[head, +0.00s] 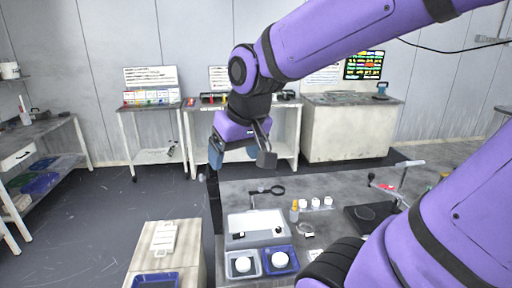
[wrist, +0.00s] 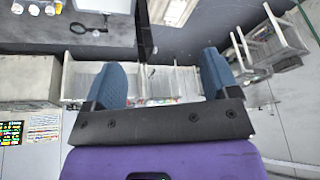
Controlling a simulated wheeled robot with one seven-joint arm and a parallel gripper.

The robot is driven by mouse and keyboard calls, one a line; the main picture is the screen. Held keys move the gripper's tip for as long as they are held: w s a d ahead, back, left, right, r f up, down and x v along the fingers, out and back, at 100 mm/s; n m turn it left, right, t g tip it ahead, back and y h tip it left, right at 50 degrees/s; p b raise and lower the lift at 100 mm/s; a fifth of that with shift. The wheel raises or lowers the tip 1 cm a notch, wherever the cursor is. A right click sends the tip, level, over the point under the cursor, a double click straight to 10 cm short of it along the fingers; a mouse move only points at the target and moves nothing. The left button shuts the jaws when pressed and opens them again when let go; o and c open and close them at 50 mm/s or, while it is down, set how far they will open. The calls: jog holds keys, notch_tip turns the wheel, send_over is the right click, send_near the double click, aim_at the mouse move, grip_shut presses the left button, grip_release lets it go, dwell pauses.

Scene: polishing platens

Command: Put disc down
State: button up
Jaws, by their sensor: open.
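My gripper (head: 238,156) hangs in the air above the far edge of the grey worktable (head: 330,185) in the head view. Its two blue-padded fingers stand wide apart, with nothing between them. The wrist view also shows the gripper (wrist: 165,78) open and empty. A white round disc-like piece (head: 243,264) sits in a small grey tray at the near edge of the table. A similar white piece (head: 279,258) sits in the blue tray beside it. I cannot tell which piece the task means.
A light grey case (head: 257,229) stands behind the trays. A black ring on a stand (head: 276,190), an orange-capped bottle (head: 294,211) and several white jars (head: 316,203) are nearby. A dark square platen unit (head: 352,219) stands to the right. A cabinet (head: 190,240) stands left, across a gap.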

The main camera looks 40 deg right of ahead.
jog(key=s+a+r+n, duration=0.1)
jog(key=s+r, duration=0.3)
jog(key=s, duration=0.3)
jog(key=shift+s+t, duration=0.15)
jog(key=shift+t, duration=0.25)
dwell(0.6)
